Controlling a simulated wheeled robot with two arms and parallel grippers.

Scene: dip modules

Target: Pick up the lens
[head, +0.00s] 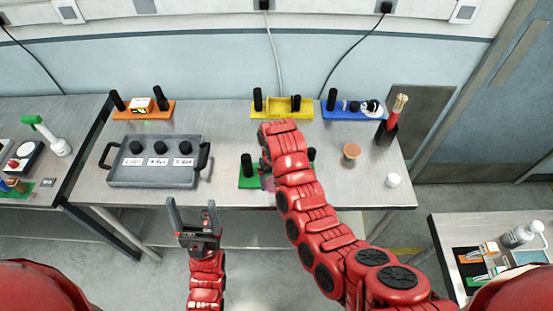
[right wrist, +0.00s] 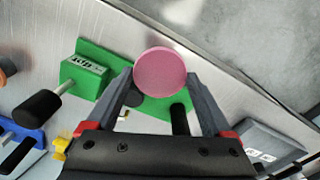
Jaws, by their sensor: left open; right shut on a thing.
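The lens is a round pink disc (right wrist: 160,72) between the two grey fingertips of my right gripper (right wrist: 160,82) in the right wrist view. My right gripper is shut on it, above or beside the green module (right wrist: 92,68). In the head view my right arm covers most of the green module (head: 248,183), and only a little pink of the lens (head: 268,183) shows there. Whether the lens touches the module I cannot tell. My left gripper (head: 191,213) is open and empty, in front of the table's front edge.
A grey tray (head: 150,175) with black knobs stands left on the table. Orange (head: 144,114), yellow (head: 282,112) and blue (head: 352,113) modules line the back.

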